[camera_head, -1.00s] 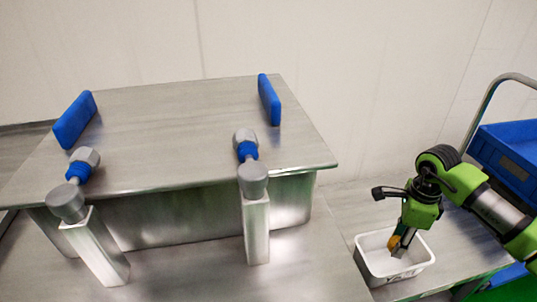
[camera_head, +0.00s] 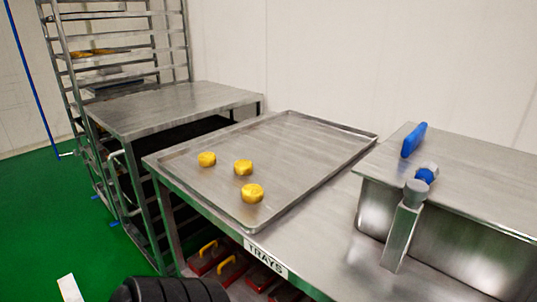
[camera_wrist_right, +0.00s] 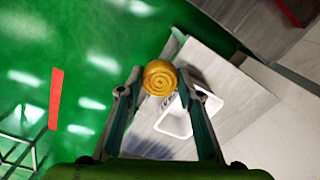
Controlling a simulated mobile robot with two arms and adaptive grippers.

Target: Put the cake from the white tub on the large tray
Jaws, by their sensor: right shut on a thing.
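The large tray (camera_head: 300,150) is a shallow metal sheet on the steel table in the head view. Three round yellow cakes (camera_head: 243,167) lie on its left and near part. In the right wrist view, my right gripper (camera_wrist_right: 160,84) is shut on another round yellow cake (camera_wrist_right: 160,74) with a spiral top. The white tub (camera_wrist_right: 176,118) is below and beyond it, partly hidden by the cake and a finger. The right gripper and the tub are outside the head view.
A steel machine part with a blue guard (camera_head: 414,139) stands right of the tray. Red items with yellow handles (camera_head: 228,264) sit under the tray table. The tray's middle and far right are bare.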

